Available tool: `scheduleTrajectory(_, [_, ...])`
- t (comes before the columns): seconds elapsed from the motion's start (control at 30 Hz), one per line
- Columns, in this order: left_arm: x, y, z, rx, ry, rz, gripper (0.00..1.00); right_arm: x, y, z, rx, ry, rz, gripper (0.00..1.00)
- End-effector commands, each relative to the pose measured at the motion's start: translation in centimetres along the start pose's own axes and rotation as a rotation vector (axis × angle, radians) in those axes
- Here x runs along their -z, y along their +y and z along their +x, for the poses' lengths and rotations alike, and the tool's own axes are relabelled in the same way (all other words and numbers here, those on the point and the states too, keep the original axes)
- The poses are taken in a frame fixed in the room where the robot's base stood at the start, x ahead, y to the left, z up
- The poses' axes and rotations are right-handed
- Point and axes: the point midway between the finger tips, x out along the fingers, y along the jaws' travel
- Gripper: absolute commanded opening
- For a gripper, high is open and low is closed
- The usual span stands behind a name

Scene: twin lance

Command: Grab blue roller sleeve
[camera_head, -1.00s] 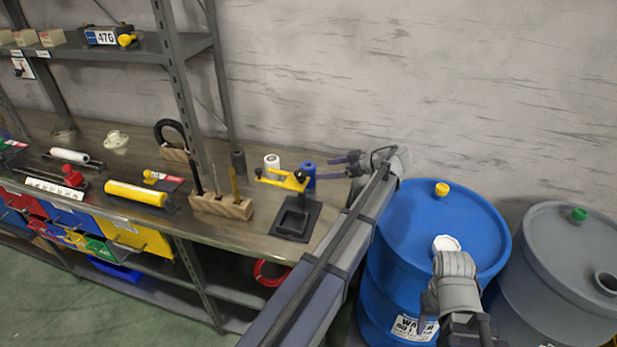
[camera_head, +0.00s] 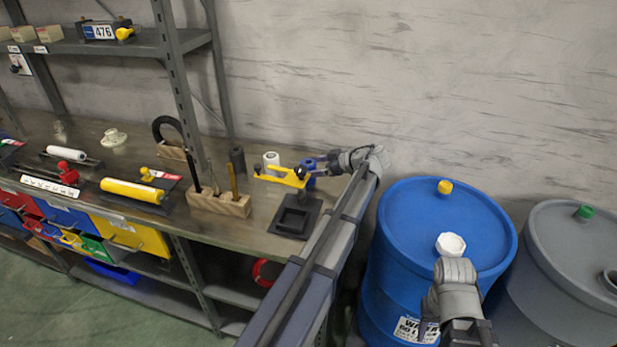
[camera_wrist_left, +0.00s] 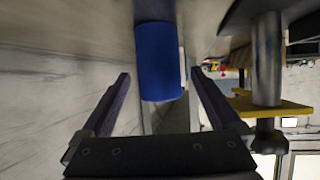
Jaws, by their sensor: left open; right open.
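The blue roller sleeve (camera_head: 309,173) stands upright near the right end of the workbench, partly covered by my left gripper (camera_head: 320,163) and a yellow tool. In the left wrist view the sleeve (camera_wrist_left: 158,62) shows between the two dark fingers of my open left gripper (camera_wrist_left: 161,73), with a gap on either side. Whether it lies fully within the jaws in depth is hard to tell. My right gripper (camera_head: 440,313) is open and empty in front of the blue drum.
A yellow tool on a black square base (camera_head: 295,215) stands close beside the sleeve. A white sleeve (camera_head: 271,161) and a dark grey one (camera_head: 237,160) stand to its left. A blue drum (camera_head: 410,205) and a grey drum (camera_head: 560,230) stand right of the bench (camera_head: 255,232).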

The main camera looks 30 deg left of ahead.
Motion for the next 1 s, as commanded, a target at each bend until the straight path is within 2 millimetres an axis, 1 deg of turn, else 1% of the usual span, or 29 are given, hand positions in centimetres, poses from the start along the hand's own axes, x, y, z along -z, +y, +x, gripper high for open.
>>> scheduleTrajectory(0.03, [-0.19, -0.02, 0.79, 0.002, 0.0, -0.001, 0.97, 0.03, -0.05, 0.51, 0.0, 0.0, 0.0, 0.5])
scheduleTrajectory(0.1, [-0.08, 0.02, 1.13, 0.0, 0.0, -0.001, 0.97, 0.03, -0.05, 0.56, 0.0, 0.0, 0.0, 0.5])
scheduleTrajectory(0.3, [0.05, 0.03, 1.07, -0.001, 0.0, 0.0, 0.96, 0.02, -0.04, 0.42, 0.0, 0.0, 0.0, 0.5])
scheduleTrajectory(1.0, [0.03, 0.02, 1.06, -0.001, 0.0, 0.0, 0.17, 0.02, -0.04, 0.42, 0.0, 0.0, 0.0, 0.5])
